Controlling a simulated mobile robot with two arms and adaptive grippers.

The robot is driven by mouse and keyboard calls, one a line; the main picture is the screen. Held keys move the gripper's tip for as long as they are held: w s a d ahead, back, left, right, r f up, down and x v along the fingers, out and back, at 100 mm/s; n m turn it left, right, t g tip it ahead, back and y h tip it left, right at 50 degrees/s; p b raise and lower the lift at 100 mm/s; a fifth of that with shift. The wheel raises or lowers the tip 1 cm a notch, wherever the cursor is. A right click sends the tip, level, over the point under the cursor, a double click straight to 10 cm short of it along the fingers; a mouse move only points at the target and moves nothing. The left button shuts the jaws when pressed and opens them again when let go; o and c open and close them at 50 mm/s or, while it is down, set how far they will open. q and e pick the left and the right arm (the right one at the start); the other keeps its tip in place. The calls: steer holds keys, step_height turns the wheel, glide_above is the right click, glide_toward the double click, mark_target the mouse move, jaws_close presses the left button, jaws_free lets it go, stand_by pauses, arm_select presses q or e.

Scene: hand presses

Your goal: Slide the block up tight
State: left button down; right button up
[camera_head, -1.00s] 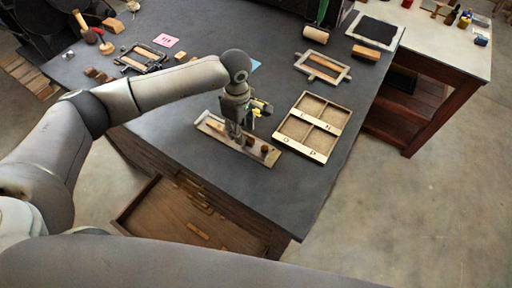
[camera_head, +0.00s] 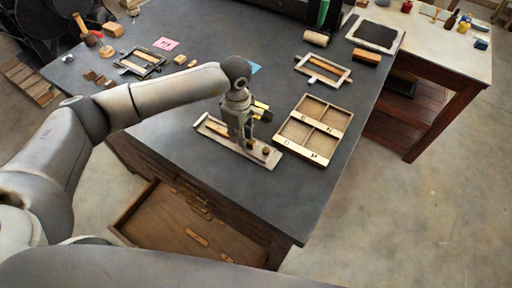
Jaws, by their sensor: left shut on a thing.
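A narrow, pale wooden tray (camera_head: 283,161) with raised edges lies slantwise on the dark bench top. A light wooden strip (camera_head: 216,126) lies in its left part. A small brown wooden piece (camera_head: 265,151) stands near its right end. My left gripper (camera_head: 248,144) points down into the tray, just left of that piece. It is shut on a small block, which its fingers mostly hide. I cannot tell whether the block touches the brown piece. My right gripper is not in view.
A four-compartment wooden case (camera_head: 331,123) with letters on its rims stands right of the tray. A wooden frame (camera_head: 343,74) lies beyond it. An open drawer (camera_head: 165,217) juts from the bench below. The bench in front of the tray is clear.

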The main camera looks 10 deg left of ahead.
mark_target(251, 143)
arm_select(q)
steer(key=shift+s+f, duration=0.2)
steer(key=shift+f, duration=0.2)
steer(key=shift+d, duration=0.1)
steer(key=shift+s+d, duration=0.3)
steer(key=shift+d, duration=0.4)
steer(key=shift+s+d+f+b, duration=0.1)
steer(key=shift+s+d+b, duration=0.15)
steer(key=shift+d, duration=0.2)
steer(key=shift+s+d+f+b, duration=0.15)
steer(key=shift+d+b, duration=0.1)
steer(key=shift+d, duration=0.15)
steer(key=shift+s+d+r+b, duration=0.1)
steer(key=shift+s+d+b, duration=0.15)
steer(key=shift+d, duration=0.5)
steer(key=shift+s+d+r+b, duration=0.1)
steer(key=shift+s+d, duration=0.1)
steer(key=shift+d, duration=0.5)
steer(key=c, duration=1.3)
jaws_free()
steer(key=shift+d, duration=0.1)
steer(key=shift+c, duration=0.2)
steer(key=shift+o, duration=0.3)
steer(key=shift+d, duration=0.1)
steer(key=shift+w+r, duration=0.15)
steer(key=shift+w, duration=0.1)
